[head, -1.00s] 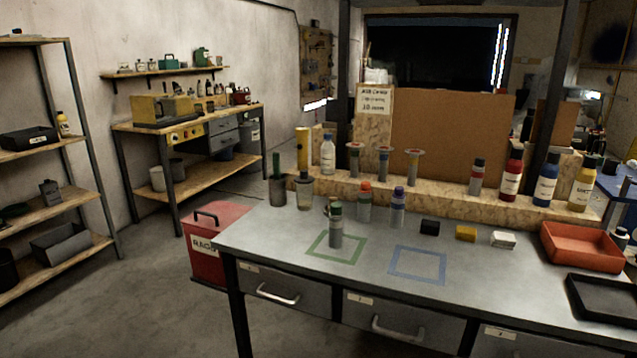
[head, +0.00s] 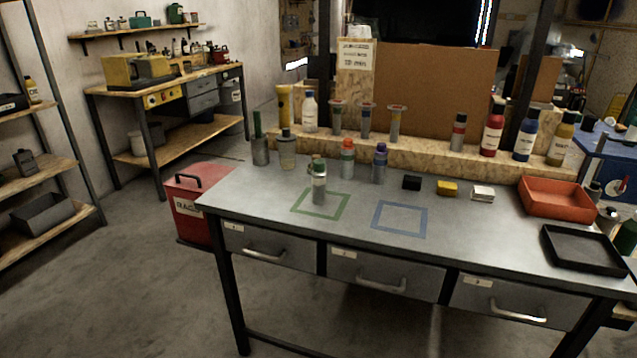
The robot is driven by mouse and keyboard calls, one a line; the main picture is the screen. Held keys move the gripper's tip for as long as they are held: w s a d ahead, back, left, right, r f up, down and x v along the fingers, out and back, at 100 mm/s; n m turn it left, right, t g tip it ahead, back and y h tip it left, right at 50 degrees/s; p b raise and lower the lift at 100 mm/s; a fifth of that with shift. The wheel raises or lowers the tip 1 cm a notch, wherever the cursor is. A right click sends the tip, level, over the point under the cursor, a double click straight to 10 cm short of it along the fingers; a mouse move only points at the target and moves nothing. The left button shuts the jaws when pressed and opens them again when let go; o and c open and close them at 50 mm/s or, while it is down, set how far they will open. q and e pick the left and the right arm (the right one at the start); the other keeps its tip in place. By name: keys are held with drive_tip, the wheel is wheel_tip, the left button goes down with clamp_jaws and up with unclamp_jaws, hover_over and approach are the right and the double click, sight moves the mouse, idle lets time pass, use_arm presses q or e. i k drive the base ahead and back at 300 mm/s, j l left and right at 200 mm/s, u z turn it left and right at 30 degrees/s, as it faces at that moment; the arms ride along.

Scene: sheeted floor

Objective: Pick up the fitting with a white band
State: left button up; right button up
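Several grey cylindrical fittings stand upright on the bench. A green-topped fitting (head: 319,187) stands at the green square outline, with a pale stretch below its top; I cannot tell if that is a white band. Behind it stand an orange-topped fitting (head: 347,160) and a blue-purple-topped fitting (head: 380,166). Bands are too small to read surely. Neither of my grippers is in view.
The grey bench (head: 460,222) has a bare blue square outline (head: 400,218). Black, yellow and white blocks lie behind it. A red tray (head: 556,198) and black tray (head: 583,250) sit at the right. A red bin (head: 190,205) stands on the floor left of the bench.

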sight(318, 180)
drive_tip(key=i+j, duration=0.3)
drive_tip(key=j, duration=0.15)
drive_tip(key=i+j, duration=0.3)
drive_tip(key=j, duration=0.15)
drive_tip(key=i+j, duration=0.3)
drive_tip(key=j, duration=0.1)
